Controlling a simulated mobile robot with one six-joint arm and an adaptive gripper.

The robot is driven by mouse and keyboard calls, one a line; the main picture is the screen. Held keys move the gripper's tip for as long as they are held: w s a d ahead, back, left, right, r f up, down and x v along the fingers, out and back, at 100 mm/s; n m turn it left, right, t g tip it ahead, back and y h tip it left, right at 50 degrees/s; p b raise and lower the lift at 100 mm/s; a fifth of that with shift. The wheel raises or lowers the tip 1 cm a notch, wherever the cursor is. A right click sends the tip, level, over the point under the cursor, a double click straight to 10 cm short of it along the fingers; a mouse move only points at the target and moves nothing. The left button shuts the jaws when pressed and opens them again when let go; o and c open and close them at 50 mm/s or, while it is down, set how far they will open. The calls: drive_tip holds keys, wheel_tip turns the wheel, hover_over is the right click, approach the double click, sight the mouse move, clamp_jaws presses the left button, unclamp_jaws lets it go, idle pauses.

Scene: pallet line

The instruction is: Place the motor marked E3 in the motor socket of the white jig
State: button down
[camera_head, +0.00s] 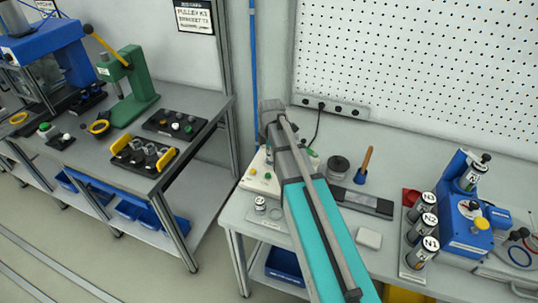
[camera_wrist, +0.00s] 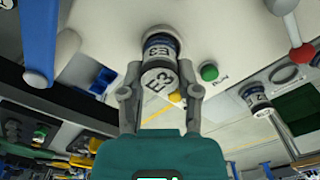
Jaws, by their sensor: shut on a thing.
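The motor marked E3 (camera_wrist: 160,80) is a dark and silver cylinder in the wrist view. My gripper (camera_wrist: 160,95) is shut on it, one finger on each side. The white jig (camera_wrist: 220,25) fills the top of the wrist view. The motor's far end meets a grey ring on the jig; I cannot tell whether it is seated in the socket. In the head view the white jig (camera_head: 257,184) stands at the left end of the right bench, partly behind my arm. My gripper and the held motor are hidden there.
Another small motor (camera_head: 261,204) stands near the bench's front left corner. A rack with several N-marked motors (camera_head: 423,224) and a blue machine (camera_head: 468,232) stand at the right.

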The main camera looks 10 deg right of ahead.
drive_tip(key=shift+f, duration=0.15)
drive_tip(key=shift+c, duration=1.5)
unclamp_jaws()
drive_tip(key=shift+r, duration=0.25)
wheel_tip(320, 180, up, 12)
drive_tip(key=p, duration=1.2)
drive_tip(key=shift+s+f, duration=0.1)
